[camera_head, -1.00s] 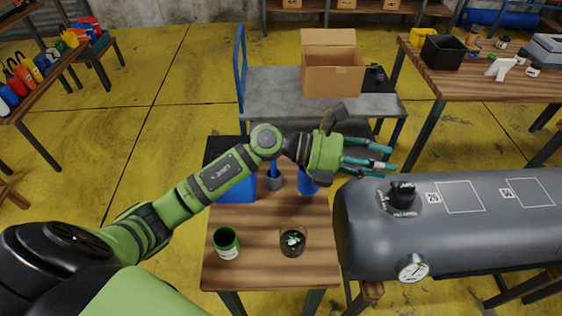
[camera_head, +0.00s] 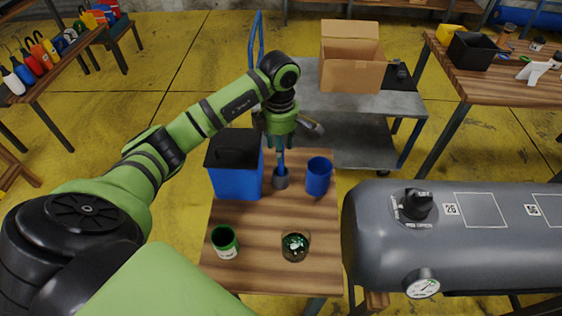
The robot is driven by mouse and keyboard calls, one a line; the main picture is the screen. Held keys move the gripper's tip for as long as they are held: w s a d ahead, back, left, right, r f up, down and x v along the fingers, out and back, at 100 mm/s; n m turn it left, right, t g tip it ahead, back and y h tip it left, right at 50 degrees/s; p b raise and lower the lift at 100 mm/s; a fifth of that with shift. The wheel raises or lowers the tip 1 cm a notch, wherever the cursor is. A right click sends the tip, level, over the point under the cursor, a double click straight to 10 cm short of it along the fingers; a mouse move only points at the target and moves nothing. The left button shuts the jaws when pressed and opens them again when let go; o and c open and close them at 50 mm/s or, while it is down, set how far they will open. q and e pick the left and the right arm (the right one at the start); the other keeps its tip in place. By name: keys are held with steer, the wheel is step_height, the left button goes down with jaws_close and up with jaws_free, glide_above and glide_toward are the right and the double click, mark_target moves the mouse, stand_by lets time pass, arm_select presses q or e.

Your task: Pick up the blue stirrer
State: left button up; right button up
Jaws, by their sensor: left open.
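The blue stirrer (camera_head: 281,162) stands upright in a small grey holder (camera_head: 281,180) on the wooden table. My left gripper (camera_head: 280,146) points down directly above the holder. Its fingers are around or just beside the top of the stirrer; I cannot tell which, as they partly cover it. The left gripper is open. My right gripper is not in view.
A blue box with a black lid (camera_head: 236,178) stands left of the holder, and a blue cup (camera_head: 318,177) stands right of it. A green can (camera_head: 225,243) and a glass jar (camera_head: 295,246) stand nearer. A grey tank (camera_head: 470,245) borders the table's right.

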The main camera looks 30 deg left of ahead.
mark_target(281, 165)
arm_select(q)
steer(key=shift+d+f+p, duration=0.1)
steer(key=shift+f+p, duration=0.3)
steer(key=shift+f, duration=1.3)
steer(key=shift+c, duration=0.4)
jaws_close()
